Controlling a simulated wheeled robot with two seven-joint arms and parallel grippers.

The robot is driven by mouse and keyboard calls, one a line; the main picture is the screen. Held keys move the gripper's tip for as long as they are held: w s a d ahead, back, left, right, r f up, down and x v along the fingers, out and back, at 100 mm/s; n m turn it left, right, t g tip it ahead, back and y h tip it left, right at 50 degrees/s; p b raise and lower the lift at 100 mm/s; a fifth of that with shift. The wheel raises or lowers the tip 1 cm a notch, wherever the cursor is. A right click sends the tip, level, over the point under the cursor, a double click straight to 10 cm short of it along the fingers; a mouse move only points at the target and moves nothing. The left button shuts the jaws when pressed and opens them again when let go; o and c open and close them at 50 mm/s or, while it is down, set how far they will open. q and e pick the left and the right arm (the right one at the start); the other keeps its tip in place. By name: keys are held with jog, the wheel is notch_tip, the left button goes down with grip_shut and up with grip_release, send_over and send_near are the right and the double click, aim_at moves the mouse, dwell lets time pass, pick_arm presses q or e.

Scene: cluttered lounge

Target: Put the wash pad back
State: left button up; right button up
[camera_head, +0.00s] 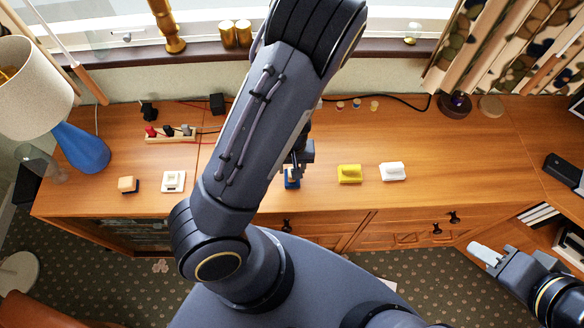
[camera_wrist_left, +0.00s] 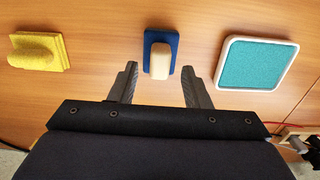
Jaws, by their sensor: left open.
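A handled pad with a blue base and cream grip (camera_wrist_left: 160,62) lies on the wooden sideboard; in the head view its blue edge (camera_head: 291,181) shows below my left gripper. My left gripper (camera_wrist_left: 159,68) is open and empty. In the wrist view its fingertips are either side of the cream grip's near end, not closed on it. A white-rimmed square tray with a teal inside (camera_wrist_left: 258,62) lies to the right in the wrist view; my arm hides it in the head view. My right gripper (camera_head: 485,254) is at the lower right, off the sideboard; its jaw opening is unclear.
A yellow handled pad (camera_head: 349,174), also in the wrist view (camera_wrist_left: 38,51), and a white one (camera_head: 393,172) lie right of the blue. A white square holder (camera_head: 173,181), small cream block (camera_head: 128,185), power strip (camera_head: 170,134) and blue lamp (camera_head: 80,148) stand left.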

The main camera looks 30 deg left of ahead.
pick_arm(q)
jog(key=s+d+r+m+t+h+p, duration=0.1)
jog(key=s+d+r+h, duration=0.15)
jog(key=r, duration=0.85)
jog(key=s+d+r+m+t+h+p, duration=0.15)
jog(key=r+h, duration=0.25)
jog(key=r, duration=0.6)
jog(key=s+a+r+m+t+y, duration=0.2)
jog(key=s+a+r+t, duration=0.1)
jog(key=s+r, duration=0.4)
jog(key=shift+s+r+y, duration=0.35)
jog(key=shift+s+r, duration=0.05)
jog(key=shift+r, duration=0.3)
jog(key=shift+f+b, duration=0.95)
jog(key=shift+b, duration=0.05)
